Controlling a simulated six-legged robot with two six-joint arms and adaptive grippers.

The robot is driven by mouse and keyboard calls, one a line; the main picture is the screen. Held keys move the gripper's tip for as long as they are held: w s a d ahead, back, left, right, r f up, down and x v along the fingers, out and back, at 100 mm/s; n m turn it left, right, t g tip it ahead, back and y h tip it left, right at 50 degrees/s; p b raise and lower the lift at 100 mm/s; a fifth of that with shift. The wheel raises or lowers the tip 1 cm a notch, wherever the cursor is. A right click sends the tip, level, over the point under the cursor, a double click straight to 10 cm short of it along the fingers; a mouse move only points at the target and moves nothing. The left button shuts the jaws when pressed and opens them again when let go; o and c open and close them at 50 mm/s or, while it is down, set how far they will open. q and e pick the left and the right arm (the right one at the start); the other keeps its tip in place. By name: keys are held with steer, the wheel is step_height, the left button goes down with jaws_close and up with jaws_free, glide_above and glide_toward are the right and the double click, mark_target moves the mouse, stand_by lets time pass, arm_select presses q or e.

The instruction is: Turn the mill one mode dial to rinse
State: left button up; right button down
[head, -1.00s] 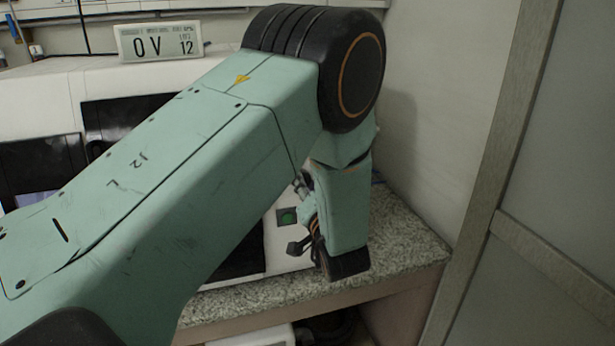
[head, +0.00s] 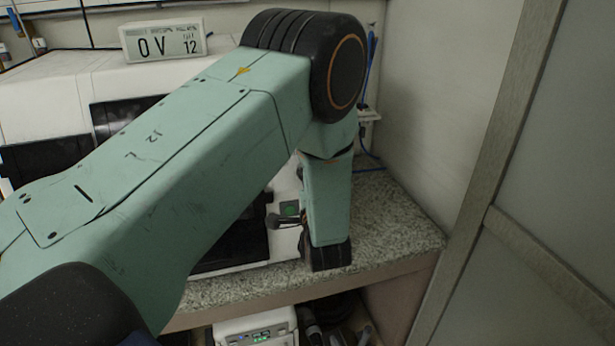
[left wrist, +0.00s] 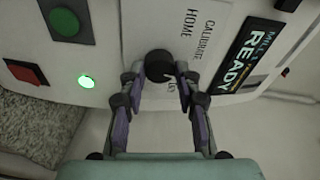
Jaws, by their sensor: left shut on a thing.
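The black round mode dial (left wrist: 158,66) is on the white machine panel in the left wrist view. My left gripper (left wrist: 160,84) has a finger on either side of the dial and is shut on it. Printed words HOME and CALIBRATE stand beside the dial; another label is partly hidden by the dial and a finger. The mill display (left wrist: 240,65) reads MILL 1 READY. My right gripper is in neither view.
Near the dial are a green button (left wrist: 64,22), a red switch (left wrist: 27,72) and a lit green lamp (left wrist: 88,81). A small display box (head: 163,40) stands on the machine. The granite counter (head: 395,220) is clear at right, beside the wall.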

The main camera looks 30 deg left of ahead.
arm_select(q)
steer(key=shift+r, duration=0.1)
stand_by(0.5)
steer(key=o, duration=0.8)
steer(key=shift+c, duration=0.2)
steer(key=o, duration=0.4)
steer(key=shift+w+a, duration=0.1)
steer(key=v, duration=0.7)
steer(key=shift+s, duration=0.25)
